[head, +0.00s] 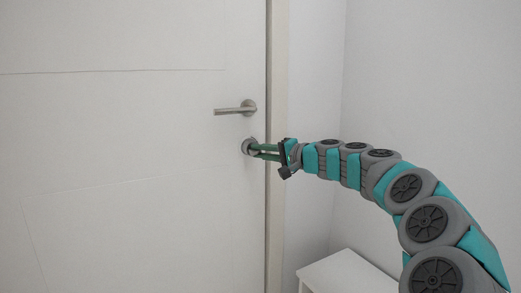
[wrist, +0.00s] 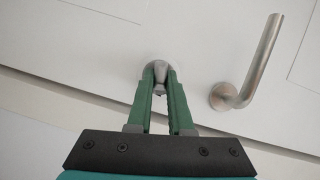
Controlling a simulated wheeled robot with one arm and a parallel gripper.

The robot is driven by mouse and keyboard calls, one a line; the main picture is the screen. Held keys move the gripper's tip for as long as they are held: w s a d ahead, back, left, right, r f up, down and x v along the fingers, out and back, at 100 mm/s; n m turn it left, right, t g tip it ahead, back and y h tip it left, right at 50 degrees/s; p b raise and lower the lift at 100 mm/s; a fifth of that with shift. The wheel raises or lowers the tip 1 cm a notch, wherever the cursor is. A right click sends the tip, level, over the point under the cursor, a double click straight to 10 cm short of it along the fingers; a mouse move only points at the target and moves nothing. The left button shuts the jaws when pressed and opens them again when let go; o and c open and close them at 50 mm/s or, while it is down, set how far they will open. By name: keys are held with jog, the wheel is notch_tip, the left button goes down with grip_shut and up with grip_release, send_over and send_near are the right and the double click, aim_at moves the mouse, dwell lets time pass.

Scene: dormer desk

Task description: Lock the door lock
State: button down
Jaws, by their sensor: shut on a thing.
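The door lock (head: 249,146) is a small round metal fitting below the handle on the white door (head: 140,120). In the wrist view the lock's thumb-turn (wrist: 160,73) stands between my fingertips. My gripper (head: 254,149) reaches it from the right in the head view, and its green fingers (wrist: 160,85) are shut on the thumb-turn. The fingers hide part of the lock. The door appears shut against its frame.
A metal lever handle (head: 236,108) sits just above the lock and points left; it also shows right of my fingers in the wrist view (wrist: 250,75). The door frame (head: 276,210) and a white wall are at the right. A low white table (head: 345,275) stands below my arm.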

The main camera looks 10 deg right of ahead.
jog(key=shift+m+y, duration=0.3)
jog(key=shift+m, duration=0.7)
jog(key=c, duration=0.7)
grip_release()
jog(key=shift+t, duration=0.3)
jog(key=shift+c, duration=0.2)
jog(key=v, duration=0.7)
jog(key=s+a+f+n+g+h, duration=0.1)
jog(key=s+a+f+n+g, duration=0.35)
jog(key=s+a, duration=0.5)
jog(key=s+a+f+n+g, duration=0.4)
jog(key=s+a+f, duration=0.2)
jog(key=s+a, duration=0.4)
jog(key=s+d+f+n+g+h, duration=0.15)
jog(key=s+f+g+h, duration=0.3)
jog(key=s+f, duration=0.8)
jog(key=s+d+f+g+h, duration=0.1)
jog(key=s+d+f+h, duration=0.2)
jog(key=s+d, duration=0.3)
jog(key=s+d+f+g+h, duration=0.1)
jog(key=s+d+f+h, duration=0.2)
jog(key=s, duration=0.8)
jog(key=d+f+b, duration=0.1)
jog(key=d+f, duration=0.1)
jog(key=d, duration=0.2)
jog(key=shift+s, duration=0.4)
